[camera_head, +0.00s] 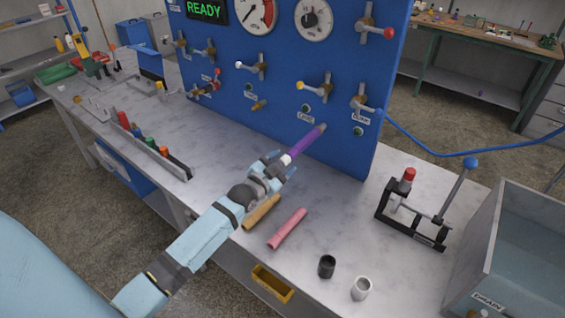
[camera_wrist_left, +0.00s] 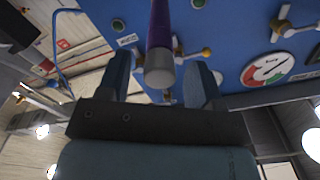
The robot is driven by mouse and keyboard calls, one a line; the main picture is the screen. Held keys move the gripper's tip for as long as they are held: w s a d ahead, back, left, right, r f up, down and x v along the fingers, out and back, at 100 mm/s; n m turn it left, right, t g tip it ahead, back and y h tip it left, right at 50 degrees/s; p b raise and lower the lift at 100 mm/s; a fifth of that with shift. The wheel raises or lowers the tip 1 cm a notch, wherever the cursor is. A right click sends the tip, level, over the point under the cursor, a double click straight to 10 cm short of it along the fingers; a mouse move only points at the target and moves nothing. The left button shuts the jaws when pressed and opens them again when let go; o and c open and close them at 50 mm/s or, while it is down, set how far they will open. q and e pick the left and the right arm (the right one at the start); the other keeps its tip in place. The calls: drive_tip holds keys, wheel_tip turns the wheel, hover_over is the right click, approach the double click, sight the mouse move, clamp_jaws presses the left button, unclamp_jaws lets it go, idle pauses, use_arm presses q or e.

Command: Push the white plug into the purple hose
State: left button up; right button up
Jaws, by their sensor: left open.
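The purple hose (camera_head: 307,142) slants from the blue panel down toward my left gripper; it also shows in the left wrist view (camera_wrist_left: 160,25). The white plug (camera_head: 286,159) is at its near end, in line with it. In the left wrist view the pale round end of the plug (camera_wrist_left: 159,74) faces the camera. How deep the plug sits in the hose I cannot tell. My left gripper (camera_head: 279,163) is open, with one finger on each side of the plug and gaps between in the left wrist view. My right gripper is not in view.
A tan hose piece (camera_head: 262,212) and a pink one (camera_head: 287,229) lie on the bench near my left arm. A black cup (camera_head: 326,266) and a white cup (camera_head: 361,288) stand at the front edge. A lever clamp (camera_head: 415,225) and a grey bin (camera_head: 480,235) are at right.

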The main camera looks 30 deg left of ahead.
use_arm(q)
drive_tip(key=s+a+b, duration=0.1)
drive_tip(key=s, duration=1.2)
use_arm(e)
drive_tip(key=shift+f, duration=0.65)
